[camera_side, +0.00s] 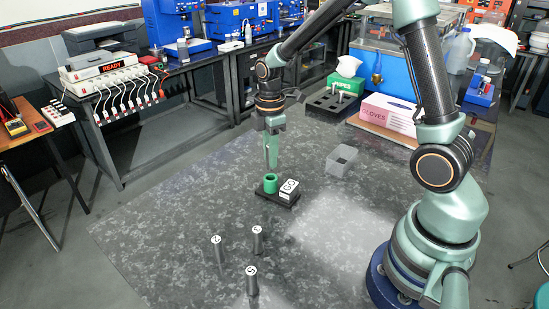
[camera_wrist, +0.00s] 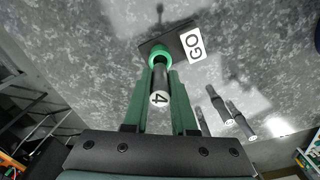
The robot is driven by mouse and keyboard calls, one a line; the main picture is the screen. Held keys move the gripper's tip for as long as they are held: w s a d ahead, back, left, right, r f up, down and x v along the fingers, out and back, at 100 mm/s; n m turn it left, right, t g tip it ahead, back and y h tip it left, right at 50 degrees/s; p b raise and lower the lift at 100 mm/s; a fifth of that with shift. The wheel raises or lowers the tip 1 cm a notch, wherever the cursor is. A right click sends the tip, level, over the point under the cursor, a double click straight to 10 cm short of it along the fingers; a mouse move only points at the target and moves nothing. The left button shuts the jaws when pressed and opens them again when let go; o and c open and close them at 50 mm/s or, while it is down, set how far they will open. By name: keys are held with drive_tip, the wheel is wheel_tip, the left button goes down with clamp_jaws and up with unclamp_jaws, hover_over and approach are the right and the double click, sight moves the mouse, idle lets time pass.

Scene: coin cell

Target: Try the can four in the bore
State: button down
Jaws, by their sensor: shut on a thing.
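Can four (camera_wrist: 160,98) is a dark cylinder with a white end marked 4. My gripper (camera_side: 271,163) is shut on it, with one green finger on each side in the wrist view (camera_wrist: 160,88). The green ring with the bore (camera_side: 270,184) stands on a black base (camera_side: 283,201), beside a white block marked GO (camera_side: 289,188). In the side view my fingertips are right above the ring. In the wrist view the can's far end overlaps the ring (camera_wrist: 156,50). I cannot tell whether that end is inside the bore; the fingers hide the can in the side view.
Three other dark cans with white numbered tops stand apart at the front: one at left (camera_side: 217,248), one at right (camera_side: 257,239), one nearest (camera_side: 251,280). A black holed block (camera_side: 331,104) and gloves box (camera_side: 389,115) are behind.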

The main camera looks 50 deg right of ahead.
drive_tip(key=shift+f, duration=0.85)
drive_tip(key=shift+f, duration=1.35)
idle(0.8)
drive_tip(key=c, duration=0.6)
unclamp_jaws()
drive_tip(key=shift+c, duration=0.2)
drive_tip(key=shift+r, duration=0.1)
wheel_tip(320, 180, up, 12)
drive_tip(key=shift+f, duration=0.1)
